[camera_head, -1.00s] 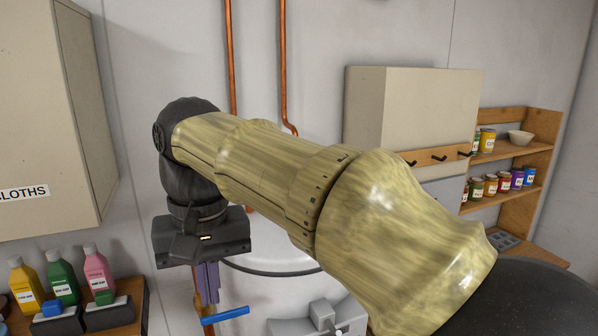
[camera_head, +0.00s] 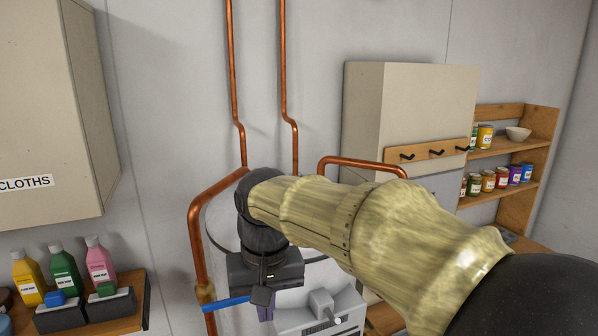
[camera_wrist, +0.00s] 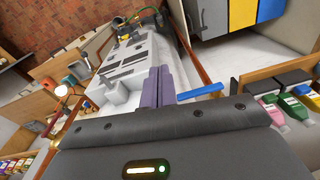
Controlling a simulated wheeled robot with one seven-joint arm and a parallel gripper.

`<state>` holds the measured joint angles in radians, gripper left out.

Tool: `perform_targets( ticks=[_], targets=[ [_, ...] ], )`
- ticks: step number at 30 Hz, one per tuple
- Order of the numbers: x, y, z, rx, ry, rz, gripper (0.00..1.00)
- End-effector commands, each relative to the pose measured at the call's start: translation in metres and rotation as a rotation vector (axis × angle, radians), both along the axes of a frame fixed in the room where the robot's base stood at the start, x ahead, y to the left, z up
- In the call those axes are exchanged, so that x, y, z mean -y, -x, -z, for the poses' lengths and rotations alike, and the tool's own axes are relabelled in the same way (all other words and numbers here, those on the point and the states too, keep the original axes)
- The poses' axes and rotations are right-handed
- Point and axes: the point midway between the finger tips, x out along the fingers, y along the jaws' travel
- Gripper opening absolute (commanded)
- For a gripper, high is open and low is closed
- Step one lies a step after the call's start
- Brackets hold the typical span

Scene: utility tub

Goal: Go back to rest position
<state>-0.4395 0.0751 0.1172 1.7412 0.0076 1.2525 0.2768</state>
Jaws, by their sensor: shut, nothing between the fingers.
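My gripper (camera_wrist: 159,86) shows in the wrist view with its purple fingers together and nothing between them. In the head view my gripper (camera_head: 266,306) hangs below the dark wrist, in front of the utility tub area. A blue lever handle (camera_head: 226,302) is just left of the fingers in the head view. The blue handle (camera_wrist: 201,92) also shows right of the fingertips in the wrist view. Whether it touches the fingers I cannot tell.
Copper pipes (camera_head: 197,240) run down the wall left of my wrist. A cloths cabinet (camera_head: 45,120) hangs at the left above several bottles (camera_head: 64,272). A beige cabinet (camera_head: 425,110) and a wooden shelf with jars (camera_head: 530,200) stand at the right.

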Motion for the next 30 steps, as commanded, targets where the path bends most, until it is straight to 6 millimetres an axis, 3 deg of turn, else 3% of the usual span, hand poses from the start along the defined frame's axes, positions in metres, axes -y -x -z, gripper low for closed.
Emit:
perform_targets(
  ticks=[1,8,16,21,30],
  targets=[
    [0.016,-0.005,0.021,0.005,0.001,0.025,0.00],
    [0.093,-0.012,0.109,0.062,-0.005,0.126,0.00],
    [0.182,0.023,0.198,0.134,0.005,0.246,0.00],
    [0.206,0.045,0.224,0.164,0.012,0.279,0.00],
    [0.208,0.047,0.226,0.170,0.013,0.280,0.00]
  ],
)
